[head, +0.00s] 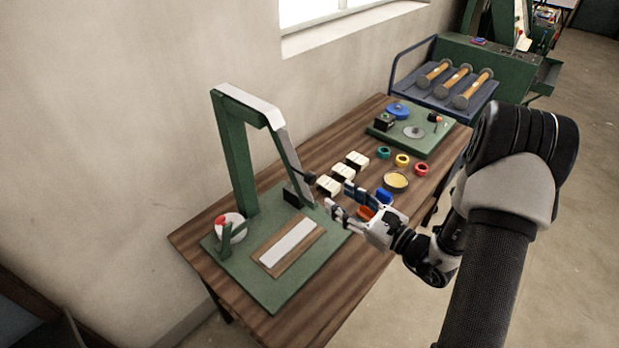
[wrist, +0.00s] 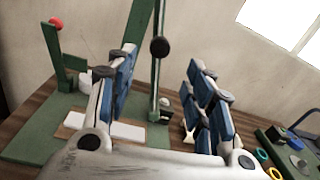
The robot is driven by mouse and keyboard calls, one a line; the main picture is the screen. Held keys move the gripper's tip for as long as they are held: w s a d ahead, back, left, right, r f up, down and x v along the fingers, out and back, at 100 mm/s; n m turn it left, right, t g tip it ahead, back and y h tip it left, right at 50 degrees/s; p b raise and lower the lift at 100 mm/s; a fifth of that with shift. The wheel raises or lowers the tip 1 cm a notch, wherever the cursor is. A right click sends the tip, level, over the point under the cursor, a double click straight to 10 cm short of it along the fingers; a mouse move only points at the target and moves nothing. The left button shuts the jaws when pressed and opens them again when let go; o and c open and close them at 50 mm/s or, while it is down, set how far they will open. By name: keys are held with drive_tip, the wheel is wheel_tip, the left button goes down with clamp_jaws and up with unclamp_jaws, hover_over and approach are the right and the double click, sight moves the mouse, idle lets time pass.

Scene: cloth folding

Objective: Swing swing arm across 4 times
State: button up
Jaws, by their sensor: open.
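The swing arm (head: 286,153) is a green bar with a pale edge, slanting down from the top of a green upright (head: 236,160) on a green base plate (head: 280,293). A black knob (head: 309,178) sticks out from its lower part; the knob (wrist: 159,47) also shows in the wrist view, in the gap between my fingers and seemingly beyond them. My gripper (head: 340,199) is open and empty, just right of the swing arm's lower end. In the wrist view my two blue-padded fingers (wrist: 163,85) stand wide apart. I cannot tell whether anything touches the knob.
The base plate also carries a wood-framed white strip (head: 290,247) and a white cup beside a red-tipped green post (head: 227,236). A wall stands behind.

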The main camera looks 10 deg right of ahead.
sight(314, 180)
drive_tip(key=x, duration=1.2)
drive_tip(key=shift+b, duration=0.4)
drive_tip(key=shift+c, duration=0.2)
clamp_jaws()
drive_tip(key=shift+d, duration=0.1)
